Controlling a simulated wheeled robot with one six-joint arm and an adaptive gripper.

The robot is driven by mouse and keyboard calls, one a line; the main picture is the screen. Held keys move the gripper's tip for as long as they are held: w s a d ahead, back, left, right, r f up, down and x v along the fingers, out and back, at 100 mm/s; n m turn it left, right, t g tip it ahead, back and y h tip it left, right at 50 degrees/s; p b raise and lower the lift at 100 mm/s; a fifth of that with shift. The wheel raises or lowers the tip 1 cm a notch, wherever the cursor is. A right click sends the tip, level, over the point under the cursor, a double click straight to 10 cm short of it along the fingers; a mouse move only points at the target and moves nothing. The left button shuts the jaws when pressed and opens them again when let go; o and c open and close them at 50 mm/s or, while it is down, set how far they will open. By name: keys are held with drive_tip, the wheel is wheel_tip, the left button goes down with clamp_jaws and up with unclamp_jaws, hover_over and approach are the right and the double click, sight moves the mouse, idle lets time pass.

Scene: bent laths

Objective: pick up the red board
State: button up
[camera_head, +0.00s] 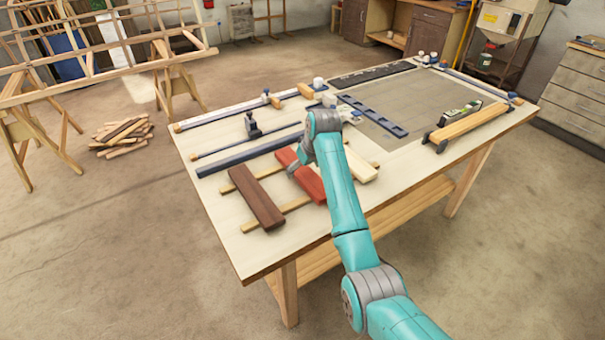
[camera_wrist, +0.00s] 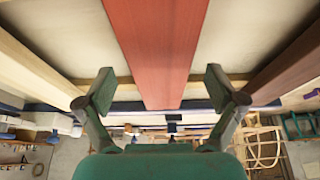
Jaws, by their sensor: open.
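The red board (camera_head: 302,178) lies on two thin wooden strips on the workbench, between a dark brown board (camera_head: 256,198) and a pale board (camera_head: 360,166). My arm hides part of its right side in the head view. In the wrist view the red board (camera_wrist: 158,45) runs from the top edge down to the middle, between the two fingers. My gripper (camera_wrist: 160,88) is open, with one finger on each side of the board and a gap to both. In the head view my gripper is over the board's far part, largely hidden by my wrist.
The workbench (camera_head: 222,222) also holds clamps, a dark blue bar (camera_head: 250,155) behind the boards, a slotted blue rail (camera_head: 372,115) and a level (camera_head: 460,113) beside a wooden beam (camera_head: 468,124). A timber frame on trestles (camera_head: 95,65) stands at the left.

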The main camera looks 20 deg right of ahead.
drive_tip(key=shift+w+f, duration=0.15)
drive_tip(key=shift+f, duration=0.2)
drive_tip(key=shift+c, duration=0.3)
drive_tip(key=c, duration=1.3)
